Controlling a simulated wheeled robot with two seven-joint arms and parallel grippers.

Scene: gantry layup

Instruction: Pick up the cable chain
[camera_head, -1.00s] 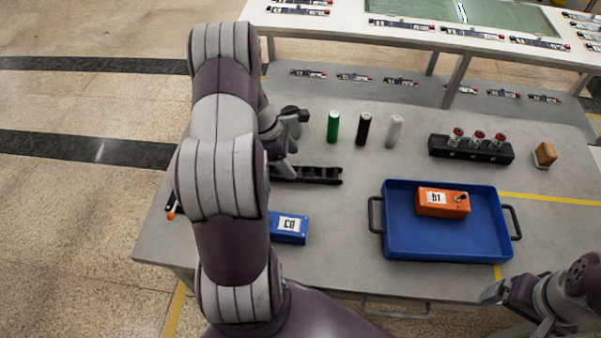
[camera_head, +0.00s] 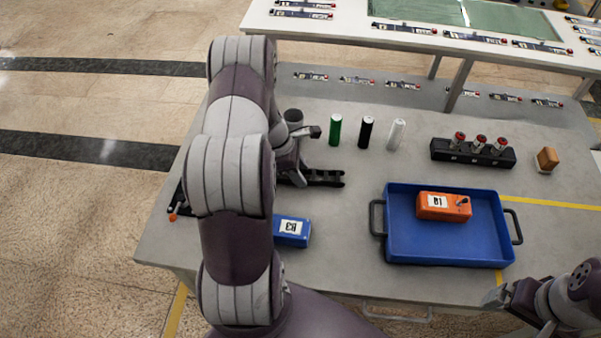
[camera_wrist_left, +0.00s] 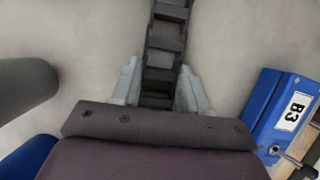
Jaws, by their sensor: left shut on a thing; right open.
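The cable chain (camera_head: 326,178) is a black row of open links, left of the blue tray in the head view. In the left wrist view the chain (camera_wrist_left: 167,42) runs straight away from the gripper. My left gripper (camera_head: 303,164) is shut on its near end, with one pale finger on each side (camera_wrist_left: 158,88). The near part of the chain is hidden behind my left arm in the head view. I cannot tell whether the chain is clear of the table. My right gripper (camera_head: 497,297) is open and empty at the lower right, beside the table's front edge.
A blue box marked B3 (camera_head: 291,232) lies near the chain. Green (camera_head: 335,131), black (camera_head: 366,133) and white (camera_head: 396,134) cylinders stand behind. A blue tray (camera_head: 440,252) holds an orange box (camera_head: 443,206). A black rack (camera_head: 472,153) stands at the right.

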